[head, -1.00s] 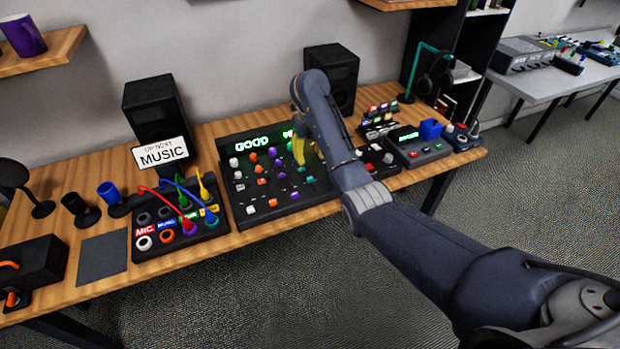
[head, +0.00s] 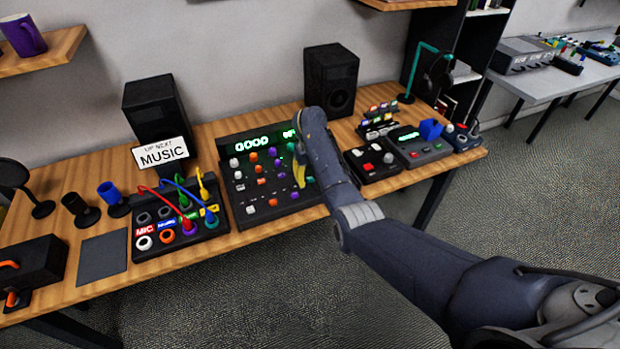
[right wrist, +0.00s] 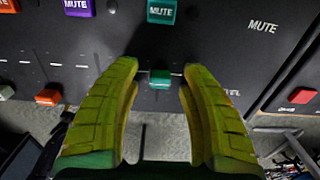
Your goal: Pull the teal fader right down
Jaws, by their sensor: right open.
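The teal fader (right wrist: 159,78) shows in the right wrist view as a small teal cap close to the mixer panel's front edge. My right gripper (right wrist: 159,68) is open, with one yellow-green fingertip on each side of the cap and a visible gap to it on both sides. A teal MUTE button (right wrist: 162,11) sits above it in that view. In the head view my right gripper (head: 300,174) is over the right side of the black mixer (head: 240,218), and my arm hides part of the panel. The teal fader cannot be made out there. My left gripper is not in view.
An orange fader cap (right wrist: 48,97) sits left of the fingers. A device with a red button (right wrist: 302,95) lies to the right. A patch box with cables (head: 180,242) stands left of the mixer, a speaker (head: 331,78) behind.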

